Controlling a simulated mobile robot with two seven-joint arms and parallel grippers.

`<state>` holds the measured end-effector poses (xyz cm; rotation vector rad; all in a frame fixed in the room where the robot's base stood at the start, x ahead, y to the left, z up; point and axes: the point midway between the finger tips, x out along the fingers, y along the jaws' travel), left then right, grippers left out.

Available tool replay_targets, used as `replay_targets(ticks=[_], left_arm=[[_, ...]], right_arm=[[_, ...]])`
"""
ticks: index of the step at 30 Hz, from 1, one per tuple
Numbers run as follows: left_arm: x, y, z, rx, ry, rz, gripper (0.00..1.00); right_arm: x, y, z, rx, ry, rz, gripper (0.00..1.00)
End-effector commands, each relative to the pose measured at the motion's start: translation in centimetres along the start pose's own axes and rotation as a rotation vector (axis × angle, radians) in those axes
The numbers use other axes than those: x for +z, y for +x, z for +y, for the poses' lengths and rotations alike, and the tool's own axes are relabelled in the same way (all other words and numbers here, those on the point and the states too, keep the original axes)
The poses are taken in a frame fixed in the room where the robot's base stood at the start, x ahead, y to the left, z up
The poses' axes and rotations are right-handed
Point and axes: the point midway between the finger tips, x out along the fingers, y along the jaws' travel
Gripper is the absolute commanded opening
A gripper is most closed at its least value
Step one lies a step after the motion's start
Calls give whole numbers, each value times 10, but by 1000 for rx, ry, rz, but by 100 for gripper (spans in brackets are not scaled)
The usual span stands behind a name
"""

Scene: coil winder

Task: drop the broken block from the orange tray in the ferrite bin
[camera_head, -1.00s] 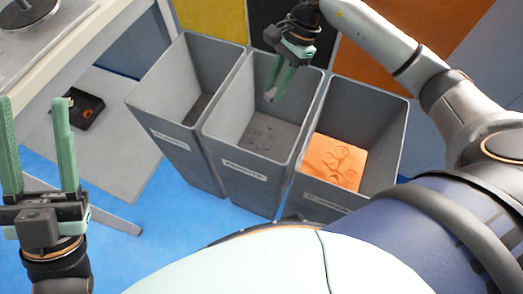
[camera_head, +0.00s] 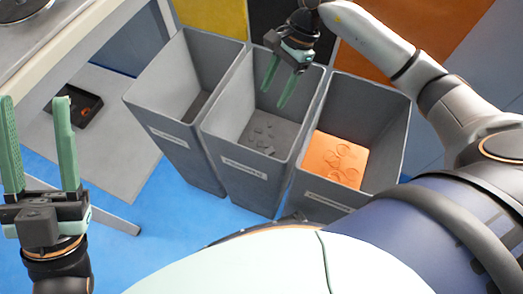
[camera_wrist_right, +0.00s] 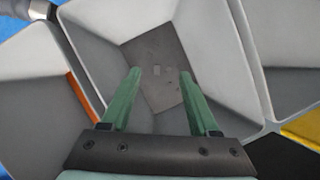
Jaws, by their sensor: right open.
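My right gripper (camera_head: 276,92) is open and empty above the middle grey bin (camera_head: 240,172), its fingers pointing down into the opening. In the right wrist view my gripper (camera_wrist_right: 160,75) shows with its fingers apart. Several dark grey pieces (camera_head: 262,138) show at the bottom of the middle bin. Its label is too small to read surely. My left gripper (camera_head: 36,98) is open and empty at the left. No orange tray is in view.
A grey bin (camera_head: 172,143) stands to the left, and another bin (camera_head: 385,130) to the right has orange contents with ring shapes (camera_head: 340,160). A black tray (camera_head: 80,105) with an orange ring lies on a low grey shelf at the left. Coloured wall panels stand behind.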

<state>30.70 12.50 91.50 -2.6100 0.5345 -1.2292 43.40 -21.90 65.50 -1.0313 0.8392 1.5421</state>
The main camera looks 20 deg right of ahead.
Motion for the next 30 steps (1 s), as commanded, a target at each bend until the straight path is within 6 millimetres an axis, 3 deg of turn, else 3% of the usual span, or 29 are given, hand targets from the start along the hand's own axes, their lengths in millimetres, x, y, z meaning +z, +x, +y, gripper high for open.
replay_targets(ticks=[5, 11, 20, 24, 30], left_arm=[[-2, 2, -1, 1, 1, 0, 50], [-10, 11, -5, 5, 15, 3, 50], [-20, 22, -13, -3, 40, -2, 50], [16, 13, -12, -21, 5, -143, 50], [46, 4, -10, -30, -33, -271, 50]], right_arm=[[2, -5, 0, -1, -1, 1, 61], [16, -36, 1, -4, -3, 3, 61], [66, -76, 40, -3, -6, 3, 61], [85, -78, 63, 0, -5, 3, 61], [112, -84, 90, 0, -5, 1, 61]])
